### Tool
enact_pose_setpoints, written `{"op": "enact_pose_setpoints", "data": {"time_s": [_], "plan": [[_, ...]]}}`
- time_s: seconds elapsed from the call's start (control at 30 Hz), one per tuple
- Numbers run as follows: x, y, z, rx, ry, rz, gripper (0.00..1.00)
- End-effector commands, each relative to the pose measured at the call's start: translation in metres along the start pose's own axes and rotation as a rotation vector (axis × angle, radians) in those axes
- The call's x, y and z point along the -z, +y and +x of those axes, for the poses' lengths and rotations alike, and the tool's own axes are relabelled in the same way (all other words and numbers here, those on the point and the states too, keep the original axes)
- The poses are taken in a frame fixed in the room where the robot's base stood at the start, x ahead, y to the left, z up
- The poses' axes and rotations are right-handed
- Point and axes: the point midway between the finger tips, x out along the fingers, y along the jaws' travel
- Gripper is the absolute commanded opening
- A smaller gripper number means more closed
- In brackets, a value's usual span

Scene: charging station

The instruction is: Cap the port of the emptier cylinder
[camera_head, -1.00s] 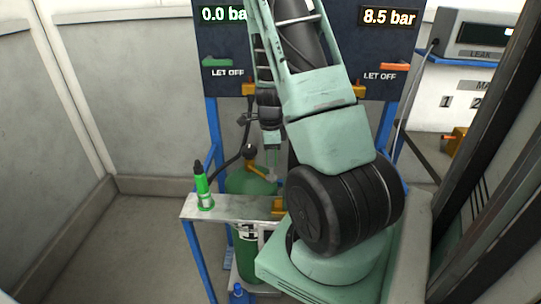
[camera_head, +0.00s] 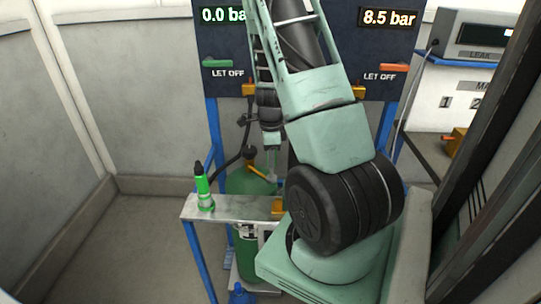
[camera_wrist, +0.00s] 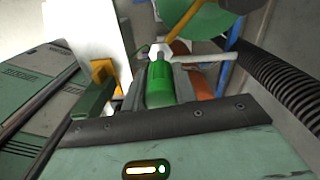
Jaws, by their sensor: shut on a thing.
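My gripper (camera_head: 272,163) is over the shelf, in front of the green cylinder (camera_head: 252,183), and partly hidden by my arm. In the wrist view its fingers are shut on a green fitting (camera_wrist: 160,84) with a pale end that points away from me. The green cylinder (camera_wrist: 212,18) shows beyond it, with a brass-coloured pipe (camera_wrist: 186,20) close to the pale end. I cannot tell whether they touch. The left readout (camera_head: 222,14) shows 0.0 bar; the right readout (camera_head: 389,18) shows 8.5 bar. The cylinder on the right is hidden behind my arm in the head view.
A green bottle with a black top (camera_head: 204,191) stands on the left end of the metal shelf (camera_head: 236,209). A black hose (camera_head: 228,163) runs behind it. A ribbed black hose (camera_wrist: 285,75) passes at the right in the wrist view. Floor at left is clear.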

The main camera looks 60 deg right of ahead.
Motion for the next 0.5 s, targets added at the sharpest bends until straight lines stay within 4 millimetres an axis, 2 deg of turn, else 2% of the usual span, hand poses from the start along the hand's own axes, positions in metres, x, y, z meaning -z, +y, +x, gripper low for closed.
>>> {"op": "enact_pose_setpoints", "data": {"time_s": [0.5], "plan": [[0.0000, 0.0000, 0.0062, 0.000, 0.000, 0.001, 0.06]]}}
